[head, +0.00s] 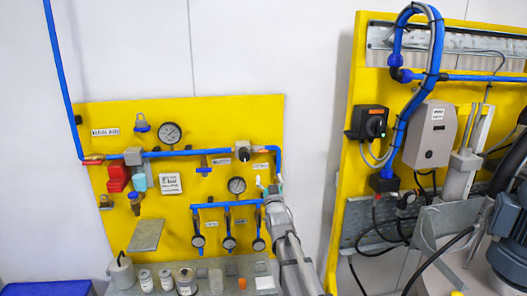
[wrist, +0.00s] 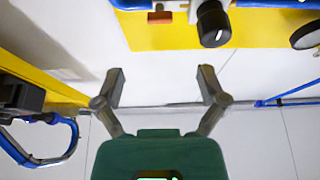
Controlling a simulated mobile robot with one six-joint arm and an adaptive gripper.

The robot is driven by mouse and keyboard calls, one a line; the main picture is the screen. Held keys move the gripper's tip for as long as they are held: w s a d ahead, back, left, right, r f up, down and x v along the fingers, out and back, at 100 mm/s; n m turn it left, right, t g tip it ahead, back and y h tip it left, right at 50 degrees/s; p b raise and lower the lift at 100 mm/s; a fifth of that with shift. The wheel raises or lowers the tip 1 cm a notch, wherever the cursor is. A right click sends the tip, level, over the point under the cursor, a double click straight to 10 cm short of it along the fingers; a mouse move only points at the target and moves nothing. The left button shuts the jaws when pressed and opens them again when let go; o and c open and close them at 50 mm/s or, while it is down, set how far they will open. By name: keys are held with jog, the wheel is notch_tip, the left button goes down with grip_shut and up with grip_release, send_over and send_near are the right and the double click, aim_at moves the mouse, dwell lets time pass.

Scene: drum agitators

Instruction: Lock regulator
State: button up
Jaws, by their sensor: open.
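The regulator with its dark knob (head: 243,150) sits on the blue pipe in the upper right of the yellow board. In the wrist view, its black round knob (wrist: 213,22) shows at the top, beyond and right of my gripper. My gripper (wrist: 160,75) is open, with nothing between its fingers. In the head view, my gripper (head: 273,188) is near the board's right edge, lower right of the regulator, and its fingers are small and partly unclear. The knob's locked or unlocked position cannot be told.
Blue pipes and several gauges, one (head: 170,133) at upper left, cover the yellow board (head: 210,112). A shelf below holds cans (head: 187,281). A second yellow panel (head: 348,165) with hoses stands right, beyond bare wall (head: 315,130).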

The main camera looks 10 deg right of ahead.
aim_at(263, 153)
jog(key=p+x, duration=0.5)
jog(key=x, duration=0.8)
jog(key=shift+w, duration=0.4)
jog(key=c, duration=1.2)
